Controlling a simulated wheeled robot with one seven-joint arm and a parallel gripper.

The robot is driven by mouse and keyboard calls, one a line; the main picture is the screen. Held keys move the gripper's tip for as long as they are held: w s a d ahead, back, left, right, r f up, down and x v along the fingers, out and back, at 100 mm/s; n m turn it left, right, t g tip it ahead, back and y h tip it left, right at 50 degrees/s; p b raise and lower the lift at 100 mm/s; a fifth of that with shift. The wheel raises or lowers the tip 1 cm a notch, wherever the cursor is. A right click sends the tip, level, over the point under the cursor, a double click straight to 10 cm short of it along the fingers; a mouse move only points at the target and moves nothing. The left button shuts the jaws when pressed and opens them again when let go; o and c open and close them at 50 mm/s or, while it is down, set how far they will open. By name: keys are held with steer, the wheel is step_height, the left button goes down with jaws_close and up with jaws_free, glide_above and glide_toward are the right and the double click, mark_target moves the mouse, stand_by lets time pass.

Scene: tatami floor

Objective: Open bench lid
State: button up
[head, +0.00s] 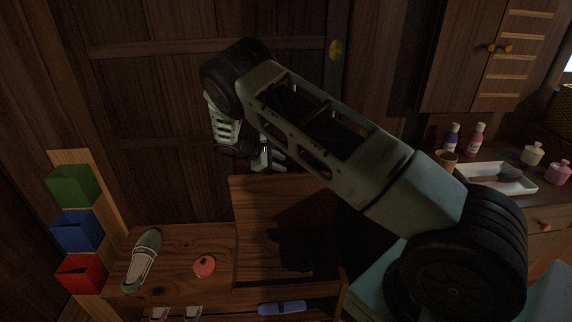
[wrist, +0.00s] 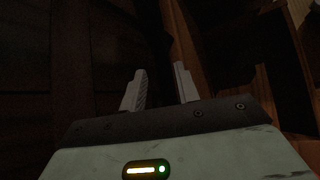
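The wooden bench (head: 180,240) stands low in the head view. Its right-hand panel, which looks like the lid (head: 255,205), rises above the level of the left top and appears tilted up, with a dark arm shadow across it. My gripper (head: 266,160) is just above and behind the panel's upper edge. In the wrist view my gripper (wrist: 160,75) has its fingers apart with nothing visible between them. A brown wooden edge runs beside the right finger; I cannot tell whether they touch. My arm hides the panel's right side.
A green shoe (head: 143,260) and a red round object (head: 204,266) lie on the bench's left top. A blue object (head: 282,308) lies low at the front. Green, blue and red boxes (head: 78,230) stand at left. A counter with a white tray (head: 495,178) and bottles is at right.

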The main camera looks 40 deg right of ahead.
steer(key=v, duration=1.4)
steer(key=shift+d, duration=0.15)
steer(key=shift+r, duration=0.2)
steer(key=s+a+r+t+y+p, duration=0.1)
steer(key=s+a+r+y+p, duration=0.3)
steer(key=s+a+r, duration=0.45)
steer(key=s+a+r+y+p, duration=0.3)
steer(key=s+a+r+y, duration=0.15)
steer(key=s+a, duration=0.6)
steer(key=s+a+r+y+p, duration=0.1)
steer(key=s+r, duration=0.3)
steer(key=s, duration=0.7)
steer(key=s+a+r+m+y+p, duration=0.1)
steer(key=s+a+r+p, duration=0.3)
steer(key=s, duration=0.7)
steer(key=shift+s+a+r+t, duration=0.2)
steer(key=shift+s+a+t, duration=0.1)
steer(key=shift+t, duration=0.1)
